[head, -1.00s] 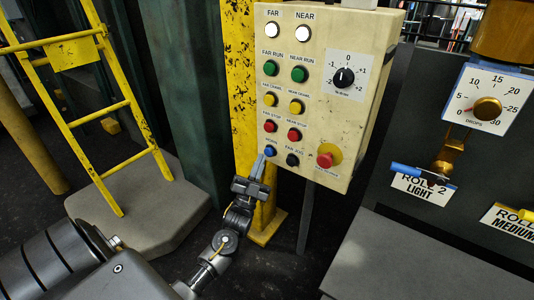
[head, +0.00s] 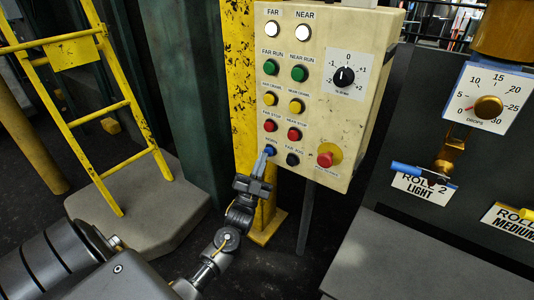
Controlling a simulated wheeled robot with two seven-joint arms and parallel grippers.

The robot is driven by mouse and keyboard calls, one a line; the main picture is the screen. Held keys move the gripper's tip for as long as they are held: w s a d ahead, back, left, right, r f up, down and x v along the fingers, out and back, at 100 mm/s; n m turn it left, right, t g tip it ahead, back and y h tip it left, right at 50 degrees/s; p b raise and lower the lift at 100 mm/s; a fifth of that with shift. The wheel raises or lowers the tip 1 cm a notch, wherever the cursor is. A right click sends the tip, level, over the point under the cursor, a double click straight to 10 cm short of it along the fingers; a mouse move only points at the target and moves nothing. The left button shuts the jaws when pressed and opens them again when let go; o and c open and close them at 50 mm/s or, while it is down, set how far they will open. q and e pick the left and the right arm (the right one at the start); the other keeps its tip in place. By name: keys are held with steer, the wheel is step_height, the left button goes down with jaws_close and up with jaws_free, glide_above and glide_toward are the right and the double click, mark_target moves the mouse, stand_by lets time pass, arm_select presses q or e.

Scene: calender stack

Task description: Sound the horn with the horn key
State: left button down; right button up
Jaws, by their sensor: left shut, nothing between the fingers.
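The horn key is the blue button (head: 270,151) at the lower left of the cream control box (head: 345,120), under a small label that seems to read HORN. My left gripper (head: 264,156) is shut and empty, with its tips at the left edge of the blue button. The tips cover a little of the button; I cannot tell whether they press it. My right gripper is not in view.
A black button (head: 292,159) sits just right of the blue one, and a red mushroom stop (head: 326,159) farther right. Red buttons are just above. A yellow post (head: 240,80) stands behind the box; a yellow ladder (head: 118,106) is at left.

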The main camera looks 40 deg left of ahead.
arm_select(q)
steer(key=shift+w, duration=0.1)
stand_by(0.5)
steer(key=shift+w, duration=0.4)
steer(key=shift+s, duration=0.1)
stand_by(0.5)
steer(key=shift+s+p, duration=0.3)
steer(key=shift+s, duration=0.55)
steer(key=shift+s, duration=0.1)
